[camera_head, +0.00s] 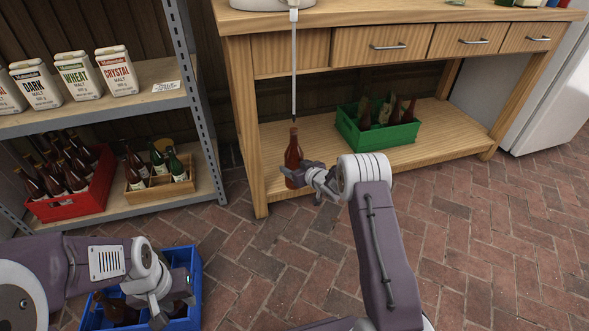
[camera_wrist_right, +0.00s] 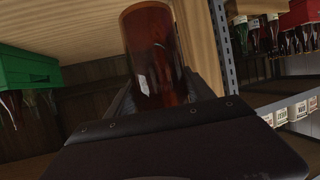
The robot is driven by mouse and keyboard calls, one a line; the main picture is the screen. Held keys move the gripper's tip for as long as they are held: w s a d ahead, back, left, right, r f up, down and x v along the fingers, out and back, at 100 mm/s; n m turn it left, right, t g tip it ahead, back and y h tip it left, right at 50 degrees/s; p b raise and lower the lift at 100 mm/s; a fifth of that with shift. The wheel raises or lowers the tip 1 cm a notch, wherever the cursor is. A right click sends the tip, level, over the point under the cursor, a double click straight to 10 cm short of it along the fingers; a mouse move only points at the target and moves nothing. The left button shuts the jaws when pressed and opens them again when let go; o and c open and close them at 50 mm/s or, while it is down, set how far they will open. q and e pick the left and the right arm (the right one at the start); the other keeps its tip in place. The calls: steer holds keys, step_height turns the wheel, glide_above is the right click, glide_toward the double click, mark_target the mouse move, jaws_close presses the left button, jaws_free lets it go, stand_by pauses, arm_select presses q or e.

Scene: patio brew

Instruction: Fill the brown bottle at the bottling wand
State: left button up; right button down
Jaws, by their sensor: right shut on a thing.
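The brown bottle (camera_head: 293,155) stands roughly upright under the workbench's front edge, in the jaws of my right gripper (camera_head: 296,178). In the right wrist view the same bottle (camera_wrist_right: 155,60) fills the space between the fingers (camera_wrist_right: 155,98). The bottling wand (camera_head: 294,65) hangs straight down from the bench top. Its lower tip is at the bottle's mouth; I cannot tell whether it is inside. The fill level does not show clearly. My left gripper (camera_head: 167,304) is low over the blue crate (camera_head: 196,262); its finger opening is unclear.
Dark bottles (camera_head: 118,310) are in the blue crate. A green crate (camera_head: 372,140) with bottles stands on the bench's lower shelf (camera_head: 445,143). A red crate (camera_head: 68,203) and a wooden crate (camera_head: 160,187) stand on the left rack. The brick floor (camera_head: 480,240) at right is clear.

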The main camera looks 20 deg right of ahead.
mark_target(294, 95)
steer(key=shift+r, duration=0.15)
steer(key=shift+r+p, duration=2.8)
steer(key=shift+r, duration=0.15)
step_height(294, 95, up, 20)
steer(key=p, duration=1.8)
steer(key=shift+r, duration=0.2)
steer(key=shift+r+p, duration=0.8)
steer(key=shift+p, duration=0.2)
stand_by(1.0)
